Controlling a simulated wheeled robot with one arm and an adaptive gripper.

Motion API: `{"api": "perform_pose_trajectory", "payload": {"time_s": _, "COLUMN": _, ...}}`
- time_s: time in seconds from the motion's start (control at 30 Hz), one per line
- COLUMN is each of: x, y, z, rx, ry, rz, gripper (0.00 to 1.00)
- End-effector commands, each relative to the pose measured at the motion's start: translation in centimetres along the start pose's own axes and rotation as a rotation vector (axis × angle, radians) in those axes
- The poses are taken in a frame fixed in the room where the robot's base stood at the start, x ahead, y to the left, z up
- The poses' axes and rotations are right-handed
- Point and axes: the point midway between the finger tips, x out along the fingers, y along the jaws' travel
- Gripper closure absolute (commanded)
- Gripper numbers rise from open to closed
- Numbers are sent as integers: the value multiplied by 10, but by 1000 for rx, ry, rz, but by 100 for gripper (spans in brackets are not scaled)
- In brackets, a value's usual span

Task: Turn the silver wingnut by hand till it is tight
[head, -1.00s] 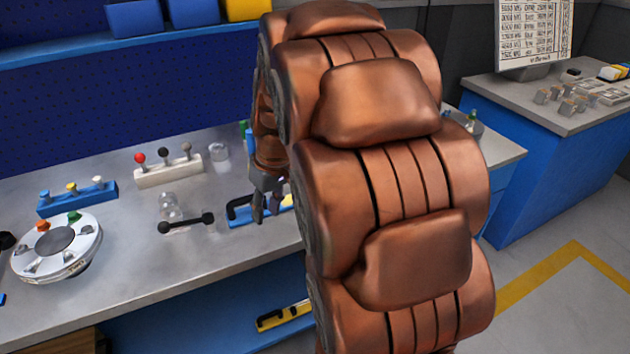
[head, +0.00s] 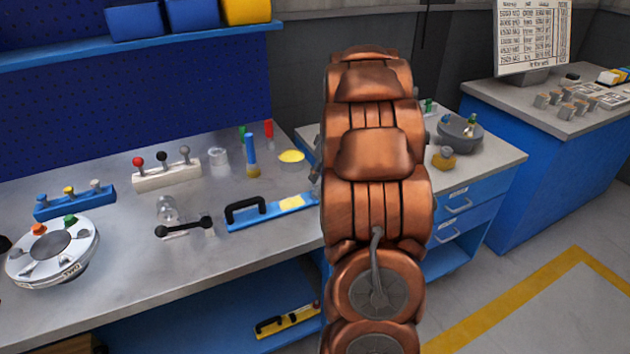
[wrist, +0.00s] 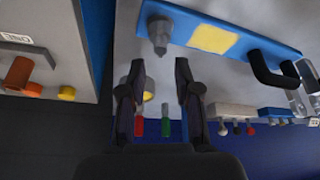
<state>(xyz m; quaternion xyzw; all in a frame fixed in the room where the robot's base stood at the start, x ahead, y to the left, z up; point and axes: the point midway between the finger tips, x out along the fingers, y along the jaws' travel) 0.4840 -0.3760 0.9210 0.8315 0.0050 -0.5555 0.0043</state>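A round pale flanged shell (head: 52,252) sits on the bench at the far left in the head view. Its rim carries an orange wingnut (head: 38,229), a green wingnut (head: 70,221) and several grey pieces. I cannot tell which grey piece is the silver wingnut. The shell does not clearly show in the wrist view. My gripper (wrist: 159,78) is open there, its two dark fingers apart with nothing visibly held. In the head view my gripper is mostly hidden behind my copper arm, right of the shell and well apart from it.
A dumbbell-shaped black bar (head: 184,227), a clear jar (head: 167,208), a white rack with knobs (head: 167,175) and a blue tray with a black handle (head: 270,212) stand on the bench. A blue rack (head: 75,203) stands behind the shell. A cart (head: 500,155) stands at the right.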

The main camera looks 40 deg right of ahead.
Motion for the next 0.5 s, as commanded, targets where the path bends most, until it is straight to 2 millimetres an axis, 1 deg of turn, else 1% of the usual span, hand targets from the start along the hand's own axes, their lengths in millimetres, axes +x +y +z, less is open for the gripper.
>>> {"api": "perform_pose_trajectory", "payload": {"time_s": 0.1, "x": 18, "y": -2, "z": 1, "rx": 3, "ry": -5, "rz": -7, "gripper": 68}}
{"api": "perform_pose_trajectory", "payload": {"time_s": 0.2, "x": 30, "y": -1, "z": 0, "rx": 1, "ry": -2, "rz": -4, "gripper": 68}}
{"api": "perform_pose_trajectory", "payload": {"time_s": 0.33, "x": 40, "y": -1, "z": -1, "rx": 1, "ry": 0, "rz": -2, "gripper": 68}}
{"api": "perform_pose_trajectory", "payload": {"time_s": 0.5, "x": 45, "y": -1, "z": 0, "rx": 0, "ry": -1, "rz": -2, "gripper": 68}}
